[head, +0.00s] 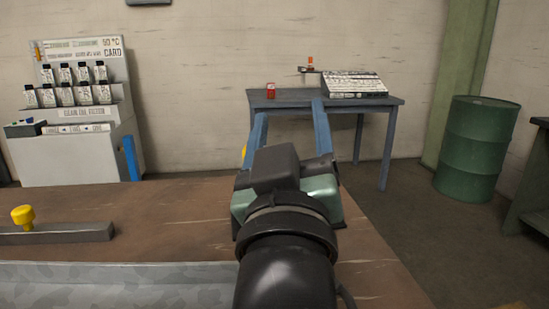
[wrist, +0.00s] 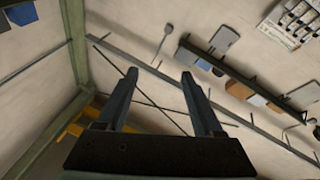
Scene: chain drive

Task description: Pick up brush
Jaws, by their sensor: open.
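My gripper (head: 289,110) is open, with its two blue-grey fingers spread apart and nothing between them. It is raised over the far edge of the brown workbench (head: 160,215) and points away towards the back wall. In the wrist view the open fingers (wrist: 160,74) also show empty, against a pale wall. I cannot make out a brush in either view. My arm and gripper hide part of the bench top and the middle of the blue-grey table behind.
A yellow knob (head: 23,216) sits on a metal bar (head: 60,233) on the bench's left. Behind are a blue-grey table (head: 395,101) with a red can (head: 271,91) and a striped box (head: 353,84), a bottle display (head: 75,120), and a green drum (head: 473,150).

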